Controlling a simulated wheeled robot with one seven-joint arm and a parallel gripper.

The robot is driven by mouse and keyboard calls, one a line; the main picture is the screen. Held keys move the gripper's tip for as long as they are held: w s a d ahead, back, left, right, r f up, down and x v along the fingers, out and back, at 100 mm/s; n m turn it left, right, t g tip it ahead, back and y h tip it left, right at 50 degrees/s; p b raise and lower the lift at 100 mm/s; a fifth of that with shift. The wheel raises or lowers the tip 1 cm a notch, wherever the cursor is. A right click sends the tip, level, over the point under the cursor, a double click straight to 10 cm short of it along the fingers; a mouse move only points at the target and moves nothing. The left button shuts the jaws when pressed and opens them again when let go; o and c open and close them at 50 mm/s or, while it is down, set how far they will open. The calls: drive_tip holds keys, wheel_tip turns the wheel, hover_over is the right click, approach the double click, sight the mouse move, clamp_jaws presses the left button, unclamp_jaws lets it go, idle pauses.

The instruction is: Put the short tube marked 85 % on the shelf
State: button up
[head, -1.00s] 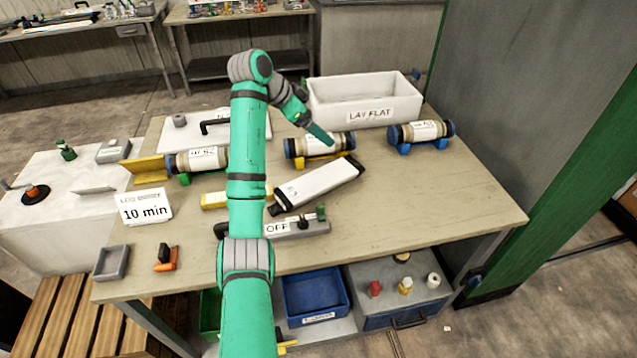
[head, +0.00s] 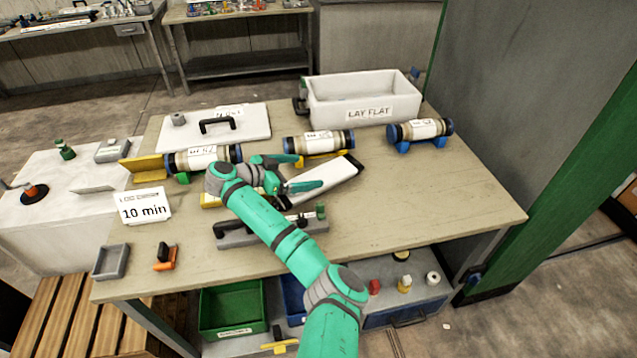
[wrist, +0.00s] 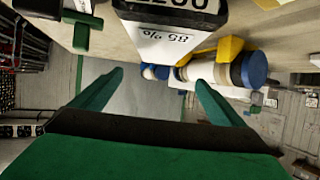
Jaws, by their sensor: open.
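Three pale tubes with dark or blue ends lie in cradles on the bench: one (head: 203,157) in a green cradle, one (head: 318,142) in a yellow cradle, one (head: 420,130) in a blue cradle. Their labels are too small to read. My gripper (head: 308,171) is open and empty, low over a long white block (head: 335,186), in front of the yellow-cradle tube. In the wrist view, "85 %" shows upside down on a white block (wrist: 165,45). The yellow-cradle tube (wrist: 225,72) is right of the open fingers (wrist: 159,78). A shelf (head: 345,268) runs under the bench.
A white "LAY FLAT" tray (head: 365,112) and a white lid with a black handle (head: 212,130) stand at the back. A "10 min" card (head: 143,206) is at left. A green bin (head: 234,306) sits below the bench. The bench's right front is clear.

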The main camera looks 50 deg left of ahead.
sight(320, 177)
drive_tip(key=shift+s+d+f, duration=0.15)
drive_tip(key=shift+d+f, duration=0.05)
drive_tip(key=shift+f, duration=0.35)
drive_tip(key=shift+s+d+f, duration=0.1)
drive_tip(key=shift+d+f, duration=0.1)
drive_tip(key=shift+f, duration=0.3)
drive_tip(key=shift+w+f, duration=0.1)
drive_tip(key=shift+f, duration=0.1)
drive_tip(key=x, duration=0.6)
drive_tip(key=shift+w+a+f, duration=0.2)
drive_tip(key=shift+a+f, duration=0.05)
drive_tip(key=shift+f, duration=0.15)
drive_tip(key=shift+w+f, duration=0.15)
drive_tip(key=shift+w, duration=0.3)
drive_tip(key=shift+s+a, duration=0.25)
drive_tip(key=shift+s, duration=0.1)
drive_tip(key=shift+w+d, duration=0.3)
drive_tip(key=shift+d, duration=0.1)
drive_tip(key=c, duration=2)
drive_tip(key=shift+c, duration=0.6)
drive_tip(key=shift+s+a, duration=0.1)
drive_tip(key=shift+a, duration=0.05)
